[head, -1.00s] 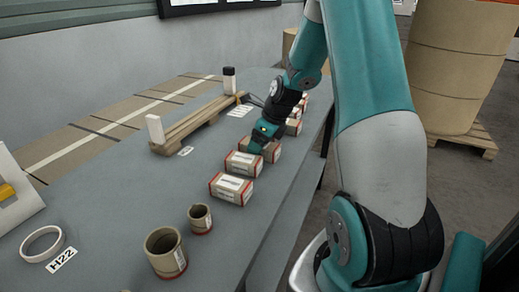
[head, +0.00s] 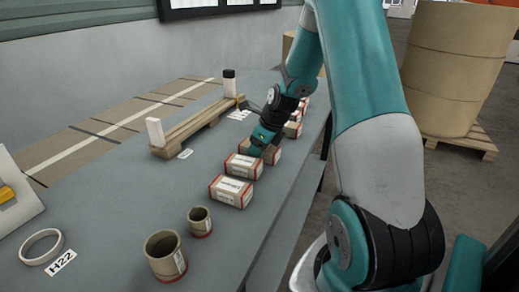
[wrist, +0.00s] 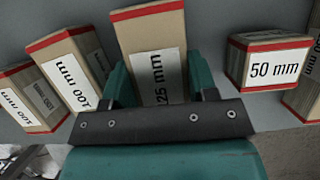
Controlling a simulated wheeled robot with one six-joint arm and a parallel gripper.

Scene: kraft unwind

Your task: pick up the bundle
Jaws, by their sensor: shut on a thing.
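My gripper (wrist: 162,78) is shut on a kraft-brown, box-shaped bundle (wrist: 150,32) with red edge bands and a white label. The label reads "25 mm", and a finger may hide part of it. One finger is on each side of the bundle in the wrist view. In the head view my gripper (head: 262,140) is over the row of bundles, and the held bundle (head: 273,153) shows partly behind it. I cannot see a gap between this bundle and the table.
Two "100 mm" bundles (wrist: 69,72) stand close left in the wrist view, a "50 mm" bundle (wrist: 268,62) right. The grey table (head: 140,205) also holds two round tubs (head: 165,255), a tape ring (head: 41,247) and a wooden rack (head: 195,127). The table's centre is clear.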

